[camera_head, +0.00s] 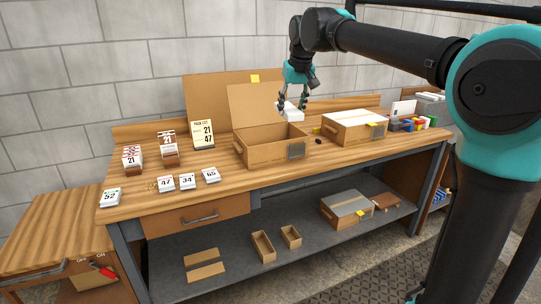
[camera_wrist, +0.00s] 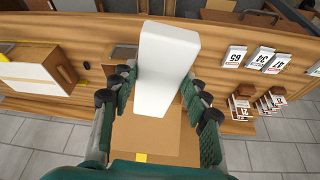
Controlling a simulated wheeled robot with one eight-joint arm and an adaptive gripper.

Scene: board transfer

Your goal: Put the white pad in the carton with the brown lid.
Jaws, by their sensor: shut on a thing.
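My gripper (camera_head: 297,100) is shut on the white pad (camera_head: 291,112). In the wrist view the pad (camera_wrist: 167,65) is a thick white block between the two fingers (camera_wrist: 160,82). The head view shows the pad held near the raised brown lid, around the right back part of the open carton (camera_head: 262,154). The carton's brown lid (camera_head: 247,102) stands raised behind it. I cannot tell the exact height of the pad over the carton. Most of the carton is hidden behind the pad and fingers in the wrist view.
A closed carton with a white lid (camera_head: 352,118) stands to the right. Several number cards (camera_head: 188,181) lie at the left front, with a yellow sign (camera_head: 203,135) and card stacks (camera_head: 168,143) behind. Another carton (camera_head: 346,208) sits on the lower shelf (camera_head: 215,255).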

